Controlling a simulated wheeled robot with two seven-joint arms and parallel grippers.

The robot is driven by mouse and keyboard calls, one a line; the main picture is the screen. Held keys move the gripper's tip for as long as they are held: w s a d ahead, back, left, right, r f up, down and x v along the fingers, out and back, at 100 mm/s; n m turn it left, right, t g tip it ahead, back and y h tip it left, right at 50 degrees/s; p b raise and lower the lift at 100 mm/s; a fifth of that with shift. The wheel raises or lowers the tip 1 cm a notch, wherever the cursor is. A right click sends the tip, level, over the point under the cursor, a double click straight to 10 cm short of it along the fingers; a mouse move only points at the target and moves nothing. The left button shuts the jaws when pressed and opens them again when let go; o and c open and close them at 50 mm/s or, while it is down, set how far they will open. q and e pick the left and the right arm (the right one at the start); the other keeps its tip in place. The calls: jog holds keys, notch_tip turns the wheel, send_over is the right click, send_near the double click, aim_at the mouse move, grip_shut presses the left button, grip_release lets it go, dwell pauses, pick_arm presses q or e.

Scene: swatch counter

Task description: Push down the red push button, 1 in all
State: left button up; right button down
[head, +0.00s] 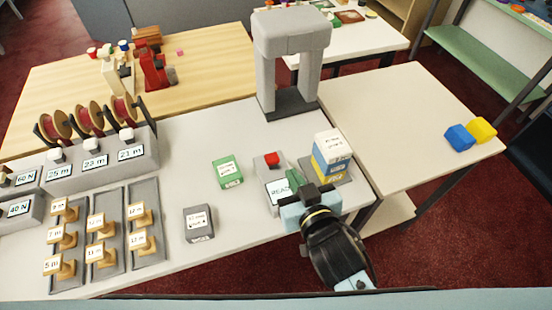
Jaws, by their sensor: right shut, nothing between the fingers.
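The red push button (271,159) sits on top of a small grey box whose white front label (279,190) reads what looks like "READY", partly hidden. The button stands up from the box, and nothing touches it. My right gripper (309,190) is at the lower right of the button, in front of the box's right side. It is shut and empty, apart from the button. A small green piece (294,179) shows between the box and the gripper; I cannot tell what it belongs to. My left gripper is not in view.
A stacked white, blue and yellow block (332,149) stands close right of the button box. A green box (227,171) and a grey box (198,223) are to the left. A grey arch (289,50) stands behind. Labelled pegs and spools fill the left side.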

jog(key=shift+a+r, duration=0.2)
jog(key=shift+a, duration=0.15)
send_over(272, 162)
jog(key=s, duration=0.1)
jog(key=shift+d+f+b, duration=0.2)
jog(key=shift+d+f, duration=0.05)
jog(key=shift+f, duration=0.35)
jog(key=shift+d+f+b, duration=0.15)
jog(key=shift+d+f, duration=0.05)
jog(key=shift+f, duration=0.4)
notch_tip(272, 162, down, 4)
jog(key=shift+r+b, duration=0.25)
jog(key=shift+b, duration=0.2)
jog(key=shift+f, duration=0.35)
